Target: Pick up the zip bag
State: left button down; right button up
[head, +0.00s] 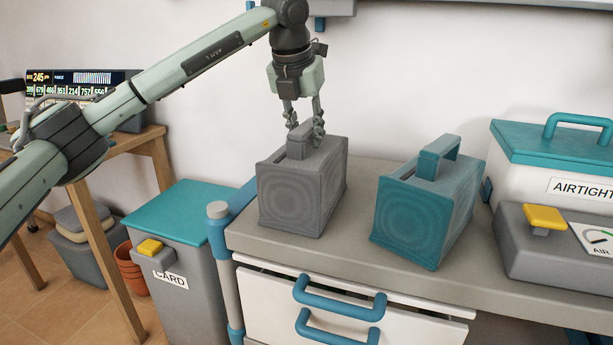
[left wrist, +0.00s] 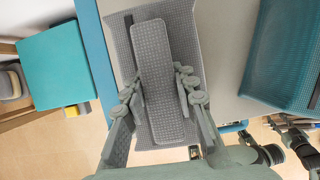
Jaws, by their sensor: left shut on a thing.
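A grey box-shaped bag (head: 287,196) with a raised top handle appears to stand on the grey counter. A similar teal bag (head: 420,215) stands to its right; I cannot tell which one is the zip bag. My left gripper (head: 305,137) comes down from above and is shut on the grey bag's handle. In the left wrist view my left gripper (left wrist: 158,98) has a finger on each long side of the grey handle (left wrist: 157,70). The teal bag is partly seen there at the right. What looks like part of my right arm and gripper (left wrist: 290,138) shows at the lower right, too small to judge.
The counter (head: 355,195) has white drawers with blue handles below. An airtight box (head: 530,180) and a grey device with a yellow button (head: 545,218) stand at the right. A card bin (head: 185,270) with a teal lid is left of the counter, beside a wooden table.

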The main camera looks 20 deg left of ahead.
jog(key=shift+d, duration=0.15)
pick_arm(q)
jog(key=shift+r, duration=2.3)
jog(key=shift+s+a+r, duration=0.35)
jog(key=shift+s+a, duration=0.05)
jog(key=s+a+r+b, duration=0.1)
jog(key=s+a+r, duration=0.5)
jog(key=s, duration=0.2)
jog(key=shift+a, duration=0.3)
pick_arm(e)
jog(key=v, duration=0.3)
jog(key=shift+d+r, duration=0.25)
pick_arm(q)
jog(key=shift+r, duration=0.1)
pick_arm(e)
jog(key=shift+w+a, duration=0.1)
jog(key=shift+w, duration=0.1)
